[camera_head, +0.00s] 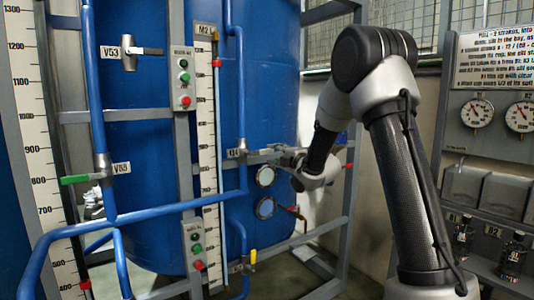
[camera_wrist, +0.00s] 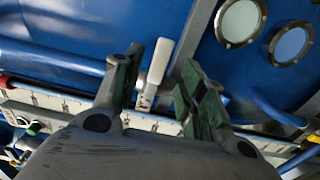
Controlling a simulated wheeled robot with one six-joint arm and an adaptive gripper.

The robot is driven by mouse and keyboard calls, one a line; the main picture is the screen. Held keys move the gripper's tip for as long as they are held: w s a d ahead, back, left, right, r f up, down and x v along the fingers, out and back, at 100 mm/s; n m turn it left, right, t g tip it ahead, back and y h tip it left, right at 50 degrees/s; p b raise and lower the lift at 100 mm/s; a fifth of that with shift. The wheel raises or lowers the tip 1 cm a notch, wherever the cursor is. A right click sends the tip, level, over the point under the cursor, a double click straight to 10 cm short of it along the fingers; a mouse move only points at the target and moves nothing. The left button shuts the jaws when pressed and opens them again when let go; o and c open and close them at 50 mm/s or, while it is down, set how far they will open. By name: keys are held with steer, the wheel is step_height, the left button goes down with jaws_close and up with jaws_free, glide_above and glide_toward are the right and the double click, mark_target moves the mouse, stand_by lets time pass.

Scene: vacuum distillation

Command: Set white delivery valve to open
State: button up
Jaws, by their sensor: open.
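The white valve lever (camera_wrist: 158,62) shows in the wrist view as a slim white handle between my two fingers. My gripper (camera_wrist: 163,78) is open, with one finger on each side of the lever; whether either finger touches it I cannot tell. In the head view my gripper (camera_head: 283,156) is beside a grey valve body (camera_head: 242,149) on the blue pipe, in front of the large blue tank. The lever itself is hard to make out there among the gripper parts. The label by this valve is partly hidden and unreadable.
Valve V53 (camera_head: 129,52) and a green-handled valve (camera_head: 82,179) are at the left. Round sight glasses (camera_head: 265,176), a red handle (camera_head: 291,210) and a yellow handle (camera_head: 252,257) are near my gripper. Blue pipes and grey frame bars (camera_head: 181,120) crowd the area.

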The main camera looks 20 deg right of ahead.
mark_target(268, 152)
steer(key=x, duration=0.6)
jaws_close()
